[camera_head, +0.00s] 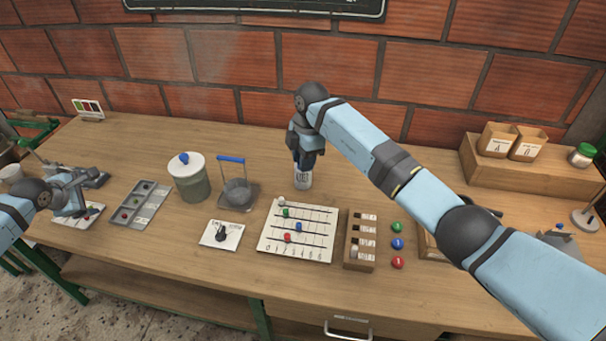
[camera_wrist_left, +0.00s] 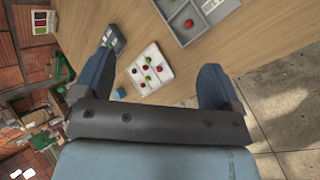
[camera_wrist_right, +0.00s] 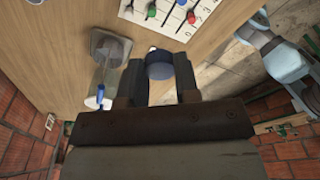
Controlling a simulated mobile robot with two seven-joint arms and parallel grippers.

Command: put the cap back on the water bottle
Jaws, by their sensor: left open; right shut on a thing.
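The white labelled water bottle (camera_head: 303,181) stands upright on the table, directly below my right gripper (camera_head: 305,152) in the head view. The gripper hides its top. In the right wrist view my right gripper (camera_wrist_right: 159,68) is shut on the dark blue round cap (camera_wrist_right: 159,65), held between its fingertips. I cannot tell whether the cap touches the bottle's neck. My left gripper (camera_head: 72,194) is open and empty, above the table's left end; it also shows in the left wrist view (camera_wrist_left: 158,75).
Left of the bottle stand a scale with a blue handle (camera_head: 237,193) and a lidded canister (camera_head: 190,182). In front lie a lined board with coloured pieces (camera_head: 298,246) and a wooden rack (camera_head: 359,262). A wooden riser (camera_head: 520,178) is at right. The table behind the bottle is clear.

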